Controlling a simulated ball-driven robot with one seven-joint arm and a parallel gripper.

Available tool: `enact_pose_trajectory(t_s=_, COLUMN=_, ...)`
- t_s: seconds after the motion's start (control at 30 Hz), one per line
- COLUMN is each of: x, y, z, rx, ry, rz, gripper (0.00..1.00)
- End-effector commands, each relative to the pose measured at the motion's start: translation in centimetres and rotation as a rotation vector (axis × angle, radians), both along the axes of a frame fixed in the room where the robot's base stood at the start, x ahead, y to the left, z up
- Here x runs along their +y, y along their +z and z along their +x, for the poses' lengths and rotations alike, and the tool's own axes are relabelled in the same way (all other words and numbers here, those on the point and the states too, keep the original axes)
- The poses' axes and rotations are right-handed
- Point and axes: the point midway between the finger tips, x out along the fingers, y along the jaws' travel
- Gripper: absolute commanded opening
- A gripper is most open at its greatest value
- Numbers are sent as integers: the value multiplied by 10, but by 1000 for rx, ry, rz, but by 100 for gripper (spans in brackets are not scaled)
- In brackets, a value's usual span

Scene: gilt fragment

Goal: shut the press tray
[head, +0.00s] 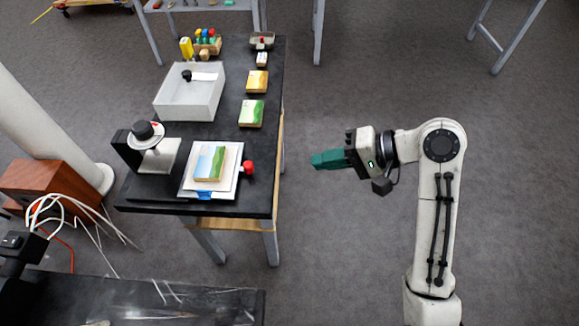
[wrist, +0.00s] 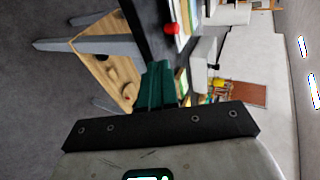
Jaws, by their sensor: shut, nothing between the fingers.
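The press tray (head: 228,187) is a white plate on the black table's near right part, standing out to the right of the press (head: 149,148). A red knob (head: 248,167) sits at the tray's right edge; it also shows in the wrist view (wrist: 171,29). A small block with a painted landscape (head: 209,163) lies on white and blue layers on the tray. The press has a round black-topped knob on a white body with a black upright. My gripper (head: 316,160) has green fingers, shut and empty, to the right of the table, apart from the knob.
Behind the press, a white open box (head: 190,95) stands on the black table (head: 262,196). Painted blocks (head: 251,113) line the table's right side. A lower wooden shelf (wrist: 112,66) shows under the table. The floor between table and gripper is clear.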

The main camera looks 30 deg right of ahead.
Motion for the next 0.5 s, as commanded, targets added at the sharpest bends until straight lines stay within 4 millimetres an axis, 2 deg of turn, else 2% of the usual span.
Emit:
enact_pose_trajectory(t_s=0.17, x=15, y=-12, z=13, rx=4, ry=6, rz=1, gripper=0)
enact_pose_trajectory(t_s=0.5, x=56, y=-45, z=54, rx=4, ry=6, rz=-1, gripper=0)
